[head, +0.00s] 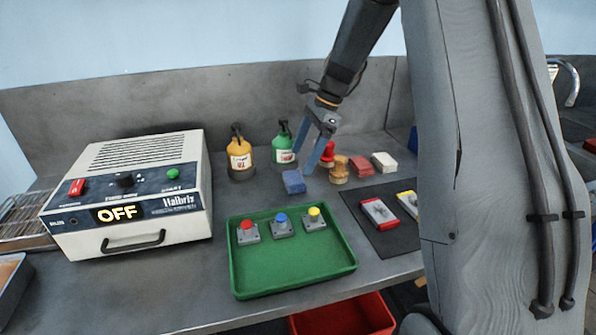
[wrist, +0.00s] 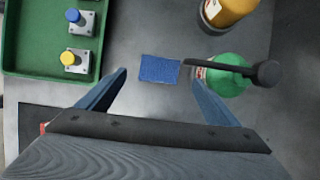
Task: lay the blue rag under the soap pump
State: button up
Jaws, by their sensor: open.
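The blue rag (head: 293,182) is a small folded block lying on the grey bench, behind the green tray. In the wrist view the rag (wrist: 160,69) lies ahead of and between the fingertips, with bare bench around it. My gripper (head: 312,160) is open and empty above the bench, close to the rag; its fingers (wrist: 160,82) also show in the wrist view. The green soap pump (head: 284,150) with a dark nozzle stands upright behind the rag. In the wrist view its green body (wrist: 229,80) is right of the rag, its nozzle pointing toward it.
A yellow pump bottle (head: 239,156) stands left of the green one. The green tray (head: 237,272) holds several buttons. A white power unit (head: 135,225) reading OFF is at left. Red and tan pieces (head: 339,170) stand right of my gripper. A red bin (head: 345,318) is below the bench.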

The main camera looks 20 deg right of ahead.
jog(key=b+v, duration=0.1)
jog(key=v, duration=0.4)
jog(key=s+a+f+n+h, duration=0.1)
jog(key=s+n, duration=0.2)
jog(key=s, duration=0.1)
jog(key=s+a+f+n+h, duration=0.1)
jog(key=s+f+n, duration=0.1)
jog(key=s, duration=0.3)
jog(key=s+a+f+n, duration=0.1)
jog(key=s+f+n, duration=0.1)
jog(key=s+n, duration=0.2)
jog(key=shift+s+h, duration=0.4)
jog(key=shift+s, duration=0.05)
jog(key=s+f+n, duration=0.1)
jog(key=s+n, duration=0.2)
jog(key=s, duration=0.1)
jog(key=s+f+n+h, duration=0.1)
jog(key=s+f+n, duration=0.1)
jog(key=s+n, duration=0.1)
jog(key=s+a+f+n+t, duration=0.1)
jog(key=s+n, duration=0.2)
jog(key=s, duration=0.3)
jog(key=shift+s+a+f+h, duration=0.1)
jog(key=shift+f+h, duration=0.15)
jog(key=shift+h, duration=0.05)
jog(key=shift+r, duration=0.1)
